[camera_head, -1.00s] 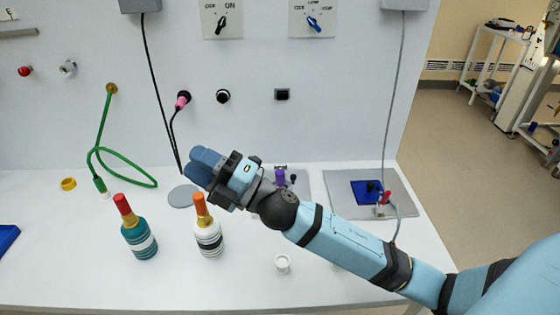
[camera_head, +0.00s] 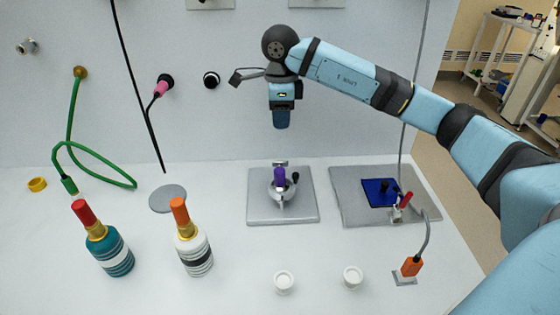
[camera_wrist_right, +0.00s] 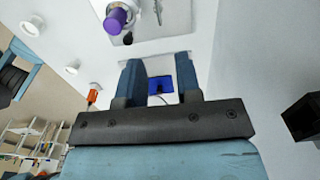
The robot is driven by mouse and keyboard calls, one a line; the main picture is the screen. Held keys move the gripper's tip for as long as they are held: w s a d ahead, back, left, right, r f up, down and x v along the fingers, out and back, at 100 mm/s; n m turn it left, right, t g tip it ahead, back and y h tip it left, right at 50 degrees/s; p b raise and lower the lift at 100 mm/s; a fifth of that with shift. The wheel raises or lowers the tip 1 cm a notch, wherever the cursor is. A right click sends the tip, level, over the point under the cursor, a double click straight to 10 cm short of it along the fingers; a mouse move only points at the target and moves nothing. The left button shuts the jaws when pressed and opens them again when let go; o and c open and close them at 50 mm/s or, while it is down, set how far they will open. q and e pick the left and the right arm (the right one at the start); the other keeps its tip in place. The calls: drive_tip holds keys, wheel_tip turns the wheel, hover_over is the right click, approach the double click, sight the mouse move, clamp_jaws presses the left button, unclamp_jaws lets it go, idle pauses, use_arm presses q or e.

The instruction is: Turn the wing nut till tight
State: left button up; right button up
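A small upright fixture with a purple top part (camera_head: 280,177), which may be the wing nut, stands on a grey square plate (camera_head: 262,212) in the middle of the bench. A small black knob sits beside the purple part. The purple part also shows near the top of the right wrist view (camera_wrist_right: 116,20). My right gripper (camera_head: 281,122) points down, high above and apart from the fixture. In the right wrist view its two blue fingers (camera_wrist_right: 159,68) are apart with nothing between them. My left gripper is in neither view.
A larger grey plate (camera_head: 350,212) with a blue pad (camera_head: 380,192) and a red-handled part lies to the right. Teal (camera_head: 110,252) and white (camera_head: 194,252) bottles stand left. Two white cups (camera_head: 284,282) sit in front. A grey cable hangs at right.

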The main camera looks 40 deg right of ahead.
sight(280, 162)
wheel_tip(280, 162, down, 13)
drive_tip(key=shift+s+a, duration=0.1)
idle(0.3)
clamp_jaws()
